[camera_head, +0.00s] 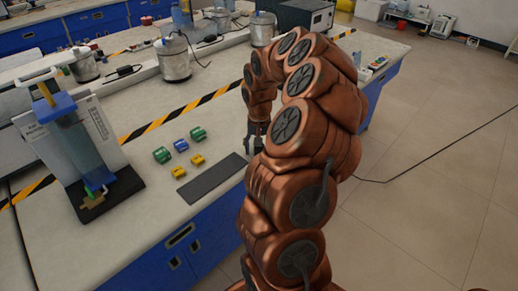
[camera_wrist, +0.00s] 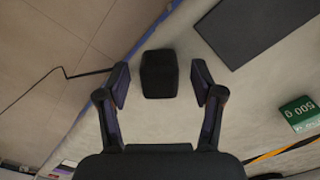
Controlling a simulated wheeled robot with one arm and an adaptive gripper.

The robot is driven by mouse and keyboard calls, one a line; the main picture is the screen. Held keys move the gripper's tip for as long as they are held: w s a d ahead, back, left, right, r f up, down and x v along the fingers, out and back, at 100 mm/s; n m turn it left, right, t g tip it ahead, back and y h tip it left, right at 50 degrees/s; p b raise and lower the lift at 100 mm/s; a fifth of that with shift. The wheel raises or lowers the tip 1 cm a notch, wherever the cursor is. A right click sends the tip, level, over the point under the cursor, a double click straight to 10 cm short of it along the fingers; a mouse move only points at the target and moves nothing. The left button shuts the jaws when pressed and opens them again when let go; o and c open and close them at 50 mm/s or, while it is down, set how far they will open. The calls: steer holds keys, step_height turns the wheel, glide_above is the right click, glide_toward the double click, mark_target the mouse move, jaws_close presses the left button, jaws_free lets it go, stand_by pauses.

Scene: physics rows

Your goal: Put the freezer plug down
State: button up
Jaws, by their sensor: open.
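The freezer plug, a black block (camera_wrist: 159,74), shows in the wrist view on the pale bench top close to the bench edge. My gripper (camera_wrist: 160,84) is open, with one finger on each side of the block and a visible gap at both sides. Whether the block's underside rests fully on the bench is hard to tell. In the head view my gripper (camera_head: 253,145) is low over the bench near its right edge, and the plug cannot be made out there. A thin black cable (camera_wrist: 50,72) runs off left past the left finger; its join to the block is hidden.
A dark flat mat (camera_head: 210,179) lies left of my gripper. Beyond it are several coloured weights, including a green one (camera_head: 162,155) and a blue one (camera_head: 181,145). A striped tape line (camera_head: 180,116) crosses the bench. Steel pots (camera_head: 175,60) stand farther back.

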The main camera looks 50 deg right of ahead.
steer(key=shift+f, duration=0.25)
jaws_close()
stand_by(0.4)
steer(key=shift+r, duration=0.1)
